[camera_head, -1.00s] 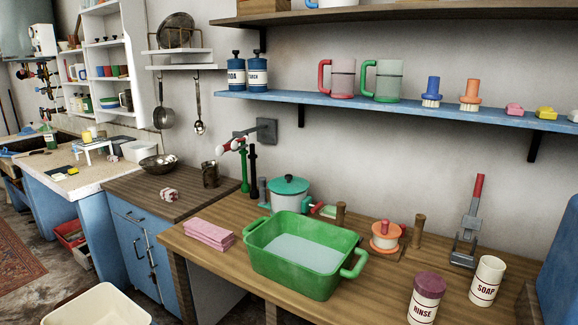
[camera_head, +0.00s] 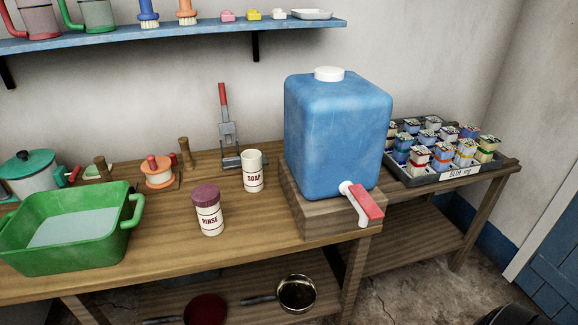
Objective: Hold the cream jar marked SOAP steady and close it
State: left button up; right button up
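The cream jar marked SOAP (camera_head: 253,172) stands upright on the wooden bench, just left of the blue water container. Its top looks open, with no lid on it. A second cream jar, marked RINSE (camera_head: 209,212), stands in front and to the left of it and wears a dark red lid (camera_head: 206,194). I see no loose lid for the SOAP jar. Neither of my grippers shows in this view.
The blue container (camera_head: 338,140) with a red-handled tap sits on a wooden block right of the jars. A lever tool (camera_head: 229,135) stands behind them. A green basin (camera_head: 70,235) is at left. A tray of packets (camera_head: 450,174) is at right. Bench front is clear.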

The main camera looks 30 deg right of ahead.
aim_at(253, 171)
jog(key=z, duration=0.8)
jog(key=i+j+u, duration=0.35)
jog(key=i+j, duration=0.3)
jog(key=j, duration=0.2)
jog(key=i+j+u, duration=0.35)
jog(key=i+j, duration=0.3)
jog(key=z, duration=1.8)
jog(key=k+l+u, duration=0.15)
jog(key=u, duration=0.25)
jog(key=k+u, duration=0.2)
jog(key=u, duration=0.25)
